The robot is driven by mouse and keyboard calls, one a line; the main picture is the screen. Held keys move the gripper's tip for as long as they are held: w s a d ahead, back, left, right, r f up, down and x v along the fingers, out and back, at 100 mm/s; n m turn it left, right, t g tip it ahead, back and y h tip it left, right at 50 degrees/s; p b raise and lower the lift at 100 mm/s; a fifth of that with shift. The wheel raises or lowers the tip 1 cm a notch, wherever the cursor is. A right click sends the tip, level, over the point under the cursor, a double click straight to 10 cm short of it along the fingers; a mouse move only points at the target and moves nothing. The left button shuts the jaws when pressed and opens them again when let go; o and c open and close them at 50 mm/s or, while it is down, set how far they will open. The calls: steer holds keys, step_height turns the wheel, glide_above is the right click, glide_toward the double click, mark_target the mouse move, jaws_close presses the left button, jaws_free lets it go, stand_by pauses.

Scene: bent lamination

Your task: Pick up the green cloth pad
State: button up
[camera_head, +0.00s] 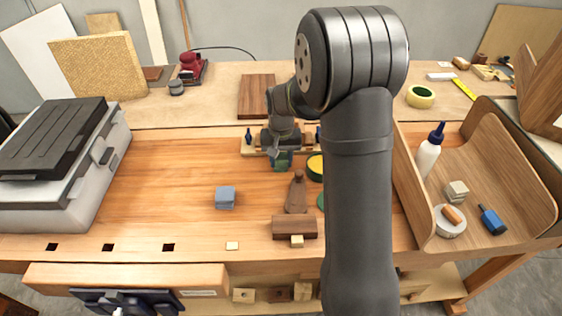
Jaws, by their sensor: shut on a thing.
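The green cloth pad (283,162) shows as a small dark green piece at the middle of the bench, in front of the wooden strip with clamps. My gripper (281,153) is over it, small and far off in this view, and is shut on it. The fingers and the upper part of the pad partly cover each other. I cannot tell whether the pad touches the bench top or is just above it.
A yellow and green round thing (315,167) stands close to the right, partly behind my arm. A grey-blue block (225,198), a brown wooden tool (297,192) and a wooden block (294,227) lie nearer. A curved wooden form (470,125) stands right. The left-middle bench is clear.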

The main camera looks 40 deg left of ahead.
mark_target(281, 156)
steer(key=shift+r, duration=0.65)
step_height(281, 156, up, 3)
steer(key=shift+r, duration=0.1)
steer(key=w+d+r, duration=0.4)
steer(key=d+r, duration=0.2)
steer(key=d, duration=0.4)
steer(key=shift+w+d+r, duration=0.25)
steer(key=shift+w+d, duration=0.05)
steer(key=shift+d, duration=0.1)
steer(key=o, duration=0.4)
steer(key=shift+f, duration=0.1)
steer(key=c, duration=0.3)
